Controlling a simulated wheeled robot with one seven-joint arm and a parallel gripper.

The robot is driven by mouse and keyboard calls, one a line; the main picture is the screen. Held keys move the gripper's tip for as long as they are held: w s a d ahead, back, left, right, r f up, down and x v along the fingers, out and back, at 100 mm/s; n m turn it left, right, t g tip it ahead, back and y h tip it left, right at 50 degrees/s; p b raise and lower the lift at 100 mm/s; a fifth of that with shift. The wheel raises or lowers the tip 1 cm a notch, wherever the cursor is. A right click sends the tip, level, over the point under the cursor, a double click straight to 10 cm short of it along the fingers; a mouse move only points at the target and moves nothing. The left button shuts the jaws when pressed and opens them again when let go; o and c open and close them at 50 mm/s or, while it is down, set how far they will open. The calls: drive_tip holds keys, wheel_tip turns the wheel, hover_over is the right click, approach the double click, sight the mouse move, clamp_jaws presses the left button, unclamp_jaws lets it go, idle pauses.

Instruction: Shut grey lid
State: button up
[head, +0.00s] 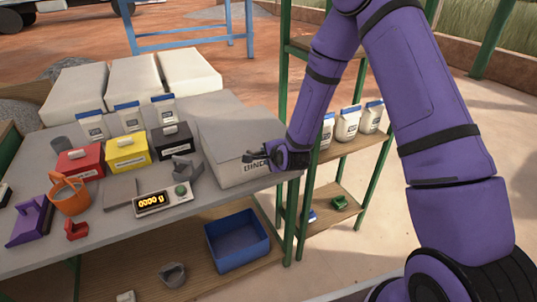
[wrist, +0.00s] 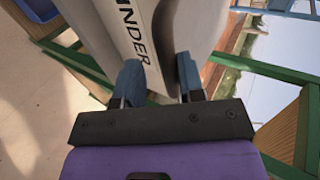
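A grey bin marked "BINDER" (head: 232,172) stands at the right end of the grey table. Its grey lid (head: 222,124) lies across the top and looks low or flat; I cannot tell whether it is fully down. My gripper (head: 250,156) is at the bin's front right, by the lettering and the lid's front edge. In the wrist view, the bin's lettered face (wrist: 125,30) is close beyond my gripper (wrist: 158,75). The two blue-grey fingers are apart, and I see nothing clamped between them. Whether they touch the bin or lid is unclear.
A scale (head: 163,202), a yellow box (head: 127,153), a black box (head: 172,145), a red box (head: 80,162) and an orange bucket (head: 70,198) stand left of the bin. A green-framed shelf (head: 345,150) is close at right. A blue crate (head: 238,242) sits below.

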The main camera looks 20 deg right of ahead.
drive_tip(key=shift+o, duration=0.5)
drive_tip(key=shift+s+d+f, duration=0.15)
drive_tip(key=shift+s+f, duration=0.25)
drive_tip(key=shift+f, duration=0.3)
drive_tip(key=shift+r, duration=0.1)
drive_tip(key=v, duration=1)
drive_tip(key=shift+r, duration=0.5)
